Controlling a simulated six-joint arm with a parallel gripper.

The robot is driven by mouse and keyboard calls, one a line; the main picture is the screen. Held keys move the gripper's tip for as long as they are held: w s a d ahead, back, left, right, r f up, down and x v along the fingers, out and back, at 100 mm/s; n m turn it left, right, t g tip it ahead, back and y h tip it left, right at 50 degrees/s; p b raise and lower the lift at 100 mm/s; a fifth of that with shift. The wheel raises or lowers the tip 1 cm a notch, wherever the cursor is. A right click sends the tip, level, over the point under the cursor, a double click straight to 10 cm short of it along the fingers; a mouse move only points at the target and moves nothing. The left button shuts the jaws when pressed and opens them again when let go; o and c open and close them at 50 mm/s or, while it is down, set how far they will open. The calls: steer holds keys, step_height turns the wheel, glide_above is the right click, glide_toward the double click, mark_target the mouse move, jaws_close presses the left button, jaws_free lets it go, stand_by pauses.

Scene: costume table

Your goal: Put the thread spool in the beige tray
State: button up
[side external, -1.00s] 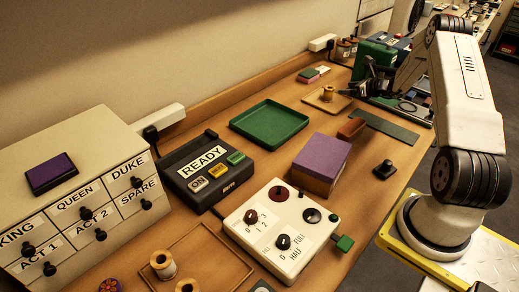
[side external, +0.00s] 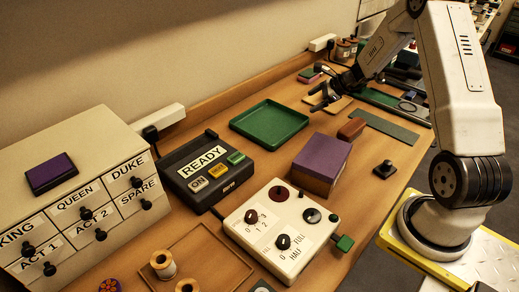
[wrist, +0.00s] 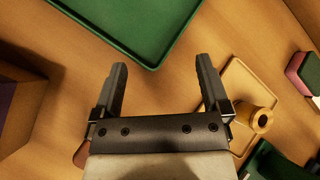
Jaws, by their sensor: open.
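A thread spool (wrist: 254,118) stands on the small beige tray (wrist: 237,76) in the wrist view, beside my right finger. In the side view the beige tray (side external: 342,103) is partly covered by my gripper (side external: 316,97), and I cannot make out the spool on it. Two other spools (side external: 162,265) stand in a brown wooden tray (side external: 232,268) at the front left.
A green tray (side external: 270,122) lies empty just left of my gripper. A purple-topped box (side external: 320,160), a brown object (side external: 351,128) and a dark green strip (side external: 384,128) lie nearer the arm. Control boxes (side external: 281,230) fill the front middle.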

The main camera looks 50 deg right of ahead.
steer(key=s+a+r+n+g, duration=0.1)
steer(key=s+a+n+g, duration=0.1)
steer(key=s+a+n, duration=0.2)
steer(key=s+a+r+n+g+h, duration=0.1)
steer(key=s+a+n, duration=0.3)
steer(key=a+n, duration=0.5)
steer(key=s+a+r+n+g+h, duration=0.1)
steer(key=s+a+r+n+g, duration=0.1)
steer(key=a+n, duration=0.4)
steer(key=shift+s+a+g, duration=0.2)
steer(key=shift+s+a, duration=0.1)
steer(key=shift+a, duration=0.55)
steer(key=shift+s+a+g, duration=0.2)
steer(key=shift+s+a, duration=0.15)
steer(key=shift+a, duration=0.5)
steer(key=shift+s+a+g, duration=0.2)
steer(key=shift+s+a, duration=0.1)
steer(key=shift+a, duration=0.55)
steer(key=s+a+n+h, duration=0.1)
steer(key=s+a+n, duration=0.3)
steer(key=n, duration=0.3)
steer(key=shift+s+r+n+h, duration=0.3)
steer(key=shift+s+r+h, duration=0.1)
steer(key=shift+s, duration=0.3)
steer(key=shift+c, duration=0.2)
